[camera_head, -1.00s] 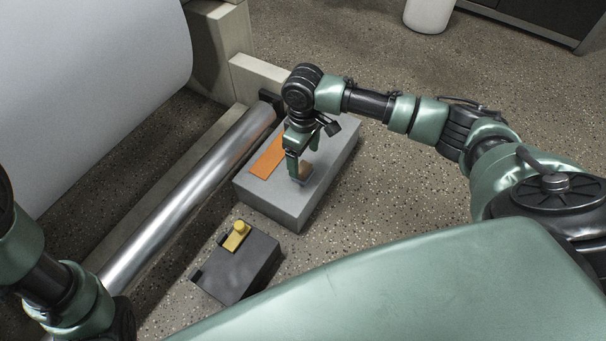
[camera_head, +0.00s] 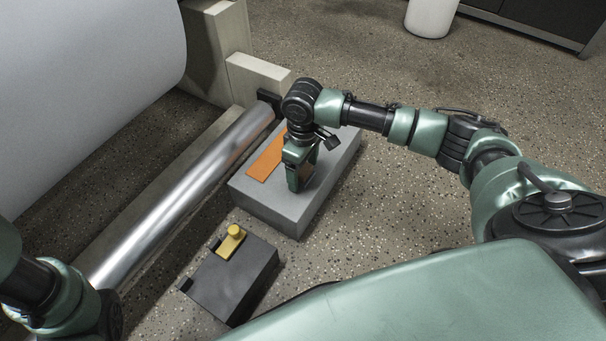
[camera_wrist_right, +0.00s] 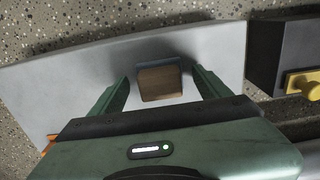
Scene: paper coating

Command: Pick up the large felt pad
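A brown wooden block with a blue-grey layer along its far edge, seemingly the felt pad (camera_wrist_right: 160,80), stands on the grey box top in the right wrist view. In the head view it is mostly hidden behind my right gripper (camera_head: 299,180). That gripper points down over the box, its fingers on either side of the pad. In the right wrist view the right gripper (camera_wrist_right: 163,88) is open, with gaps between the fingers and the pad. Of my left arm, only links show at the lower left of the head view; its gripper is out of view.
The grey box (camera_head: 270,205) also carries a flat orange strip (camera_head: 267,160), left of my right gripper. A dark box (camera_head: 225,280) with a yellow knobbed piece (camera_head: 231,242) stands nearer. A shiny metal roller (camera_head: 185,195) and a large white roll (camera_head: 80,90) lie left.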

